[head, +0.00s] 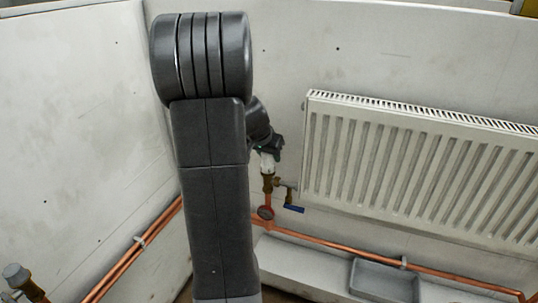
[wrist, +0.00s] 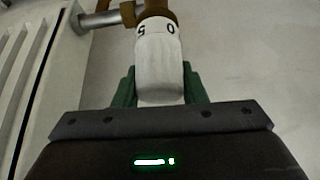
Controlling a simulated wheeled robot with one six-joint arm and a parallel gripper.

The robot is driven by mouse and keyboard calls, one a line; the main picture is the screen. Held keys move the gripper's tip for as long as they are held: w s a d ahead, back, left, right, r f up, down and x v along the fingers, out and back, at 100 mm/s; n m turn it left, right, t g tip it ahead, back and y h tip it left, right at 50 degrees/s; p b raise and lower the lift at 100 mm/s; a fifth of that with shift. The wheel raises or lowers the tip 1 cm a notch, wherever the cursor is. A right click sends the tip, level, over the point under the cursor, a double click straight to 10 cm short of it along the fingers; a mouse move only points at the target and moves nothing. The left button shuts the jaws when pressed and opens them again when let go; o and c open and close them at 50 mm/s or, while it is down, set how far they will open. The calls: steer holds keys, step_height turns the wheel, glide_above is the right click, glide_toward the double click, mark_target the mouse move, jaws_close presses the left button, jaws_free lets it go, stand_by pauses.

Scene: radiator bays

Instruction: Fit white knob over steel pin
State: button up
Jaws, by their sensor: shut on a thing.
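The white knob (head: 267,164) is in my gripper (head: 264,146), at the brass valve (head: 268,183) beside the radiator's left edge. In the wrist view, the green fingers of my gripper (wrist: 159,76) are shut on both sides of the white knob (wrist: 160,62). The knob's numbered collar, with a 5 and a 0 showing, faces the brass valve (wrist: 158,10). The collar appears to meet or overlap the brass; I cannot tell whether a gap is left. The steel pin is hidden from both views.
The white radiator (head: 420,170) is close on the right. A blue-handled tap (head: 294,209) and copper pipes (head: 330,247) lie below the valve. A grey tray (head: 385,281) sits on the ledge. Another valve with a grey cap (head: 17,275) stands at lower left.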

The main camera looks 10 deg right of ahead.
steer(key=shift+f+b, duration=0.3)
steer(key=shift+b, duration=0.2)
stand_by(0.5)
steer(key=o, duration=1.7)
steer(key=shift+r+p, duration=2.9)
steer(key=shift+r, duration=1.5)
steer(key=shift+f+b, duration=2.3)
steer(key=shift+f, duration=1.25)
